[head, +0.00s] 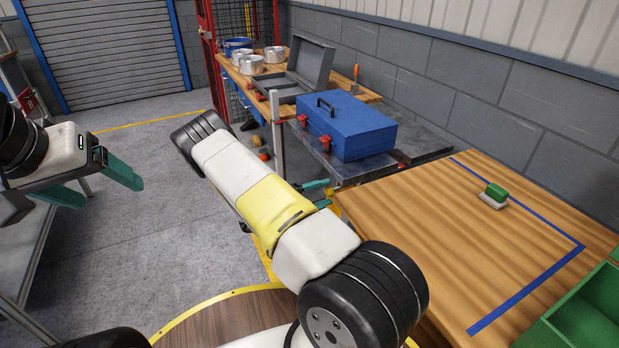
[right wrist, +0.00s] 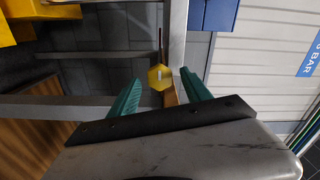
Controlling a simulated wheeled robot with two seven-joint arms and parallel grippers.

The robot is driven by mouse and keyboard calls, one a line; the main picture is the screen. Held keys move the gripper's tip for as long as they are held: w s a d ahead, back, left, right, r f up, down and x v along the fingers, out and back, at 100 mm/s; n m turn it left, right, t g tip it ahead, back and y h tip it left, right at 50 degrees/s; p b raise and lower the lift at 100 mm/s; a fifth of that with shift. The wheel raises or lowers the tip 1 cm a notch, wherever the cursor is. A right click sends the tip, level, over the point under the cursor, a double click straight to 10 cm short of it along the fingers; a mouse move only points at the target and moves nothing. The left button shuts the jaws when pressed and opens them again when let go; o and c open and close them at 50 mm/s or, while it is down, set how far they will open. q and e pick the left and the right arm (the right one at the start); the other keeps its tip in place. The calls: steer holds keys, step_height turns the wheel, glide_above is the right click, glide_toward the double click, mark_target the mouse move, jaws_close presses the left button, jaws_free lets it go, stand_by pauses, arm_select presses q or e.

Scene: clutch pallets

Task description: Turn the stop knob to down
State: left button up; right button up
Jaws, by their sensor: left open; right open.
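In the right wrist view, a small yellow six-sided knob (right wrist: 159,78) with a pale mark at its centre shows between the fingertips of my right gripper (right wrist: 161,76). It looks like the stop knob. The green fingers stand apart on either side of it, and I cannot tell whether they touch it. In the head view I cannot make out the knob; my right arm covers much of the area around the right gripper (head: 322,190). My left gripper (head: 108,193) is open and empty at the left, far from the knob.
A blue toolbox (head: 347,125) stands on a grey surface beyond my right gripper. A wooden table (head: 440,230) at the right carries a green-topped block (head: 494,196) and a green bin (head: 580,318). A grey post (head: 277,130) rises near the toolbox. Open floor lies at left.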

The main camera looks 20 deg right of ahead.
steer(key=shift+s+a, duration=0.15)
steer(key=shift+a, duration=1.25)
steer(key=shift+s+a, duration=0.1)
steer(key=shift+a, duration=1.25)
